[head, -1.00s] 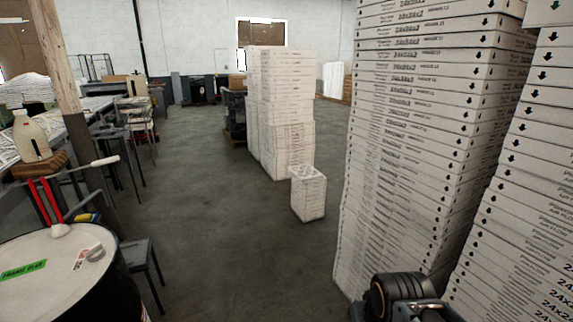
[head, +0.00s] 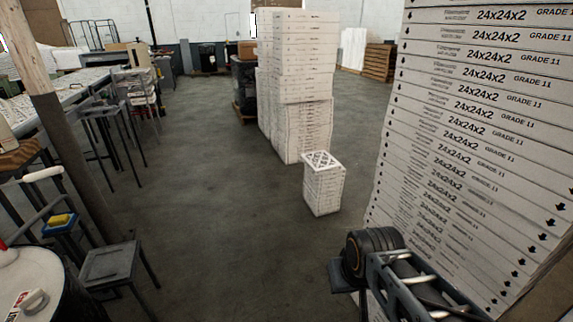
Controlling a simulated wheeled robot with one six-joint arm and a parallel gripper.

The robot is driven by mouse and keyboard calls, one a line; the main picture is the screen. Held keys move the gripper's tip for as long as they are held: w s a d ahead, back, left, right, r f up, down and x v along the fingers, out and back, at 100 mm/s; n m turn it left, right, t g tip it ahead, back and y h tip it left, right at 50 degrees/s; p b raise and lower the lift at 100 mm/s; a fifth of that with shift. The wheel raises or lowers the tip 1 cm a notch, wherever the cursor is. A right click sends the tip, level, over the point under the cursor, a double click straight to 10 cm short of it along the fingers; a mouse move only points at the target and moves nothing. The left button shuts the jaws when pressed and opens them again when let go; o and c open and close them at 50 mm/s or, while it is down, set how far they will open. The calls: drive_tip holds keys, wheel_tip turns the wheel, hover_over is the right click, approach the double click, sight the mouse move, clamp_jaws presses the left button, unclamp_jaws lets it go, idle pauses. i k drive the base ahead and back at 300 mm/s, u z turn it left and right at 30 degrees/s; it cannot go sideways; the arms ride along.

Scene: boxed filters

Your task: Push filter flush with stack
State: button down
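A tall stack of white boxed filters (head: 480,130) fills the right side of the head view, its faces printed 24x24x2 and GRADE 11. Its left edge is slightly uneven, and I cannot tell which single filter sticks out. A second tall white stack (head: 305,90) stands farther back in the middle. A short stack of small filters (head: 323,185) stands on the floor in front of it, with a lattice top. My arm shows at the bottom right, in front of the near stack. My gripper's fingertips are not in view.
A black drum (head: 40,290) and a dark stool (head: 110,265) stand at the lower left. Work tables (head: 60,100) line the left side, beside a wooden post (head: 50,120). The grey floor (head: 210,190) in the middle is clear. Wooden pallets (head: 379,62) stand far back.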

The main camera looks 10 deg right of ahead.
sight(320, 162)
drive_tip(key=u, duration=0.05)
drive_tip(key=i, duration=4)
drive_tip(key=u, duration=1.05)
